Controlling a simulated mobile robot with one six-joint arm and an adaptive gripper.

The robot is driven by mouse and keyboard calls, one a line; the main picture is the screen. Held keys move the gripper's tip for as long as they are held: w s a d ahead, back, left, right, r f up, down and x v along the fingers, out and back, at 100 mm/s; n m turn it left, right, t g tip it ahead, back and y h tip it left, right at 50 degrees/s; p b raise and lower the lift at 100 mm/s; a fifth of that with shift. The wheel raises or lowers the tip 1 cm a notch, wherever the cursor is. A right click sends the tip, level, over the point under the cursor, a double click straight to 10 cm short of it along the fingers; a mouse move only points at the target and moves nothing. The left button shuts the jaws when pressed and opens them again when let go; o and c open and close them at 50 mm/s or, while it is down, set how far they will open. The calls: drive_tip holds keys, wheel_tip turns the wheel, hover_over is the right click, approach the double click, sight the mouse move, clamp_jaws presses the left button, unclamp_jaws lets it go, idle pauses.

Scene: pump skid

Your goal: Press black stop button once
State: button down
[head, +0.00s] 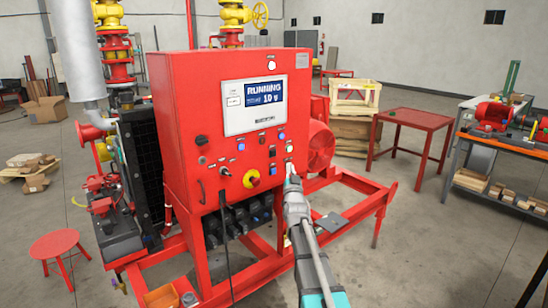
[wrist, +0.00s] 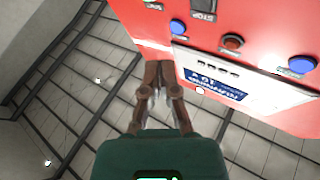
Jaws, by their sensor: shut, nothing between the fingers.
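The red control cabinet (head: 185,110) stands in the middle of the head view, its display (head: 265,93) reading RUNNING. My gripper (head: 290,172) is in front of the cabinet's lower right front, below a pale switch plate. In the wrist view my gripper (wrist: 158,68) is shut and empty, its tips near the cabinet's edge. A black button (wrist: 203,5) with a STOP label shows at the top edge of the wrist view, partly cut off. It lies up and right of the fingertips, apart from them. I cannot clearly pick it out in the head view.
A yellow-and-red rotary switch (head: 251,178) is left of my gripper. Red frame rails (head: 350,212) run below. A red table (head: 408,119) stands right.

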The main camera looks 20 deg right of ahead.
sight(276, 152)
drive_tip(key=shift+s+d+r+m+t+h, duration=0.1)
drive_tip(key=shift+d+r+m+t+h, duration=0.2)
drive_tip(key=shift+d+r+t+h, duration=0.35)
drive_tip(key=shift+r+g, duration=0.15)
drive_tip(key=shift+g, duration=0.1)
drive_tip(key=shift+w+a, duration=0.5)
drive_tip(key=shift+w, duration=0.9)
drive_tip(key=shift+w+a, duration=0.45)
drive_tip(key=shift+w, duration=0.9)
drive_tip(key=shift+w+a, duration=0.5)
drive_tip(key=shift+w, duration=0.9)
drive_tip(key=shift+w+a, duration=0.3)
drive_tip(key=shift+w, duration=0.5)
drive_tip(key=shift+s+d, duration=0.3)
drive_tip(key=shift+s, duration=0.5)
drive_tip(key=shift+s, duration=0.1)
drive_tip(key=shift+s+d, duration=0.3)
drive_tip(key=shift+s, duration=0.45)
drive_tip(key=shift+s+d, duration=0.25)
drive_tip(key=shift+s, duration=0.5)
drive_tip(key=shift+s+d, duration=0.3)
drive_tip(key=shift+s, duration=0.45)
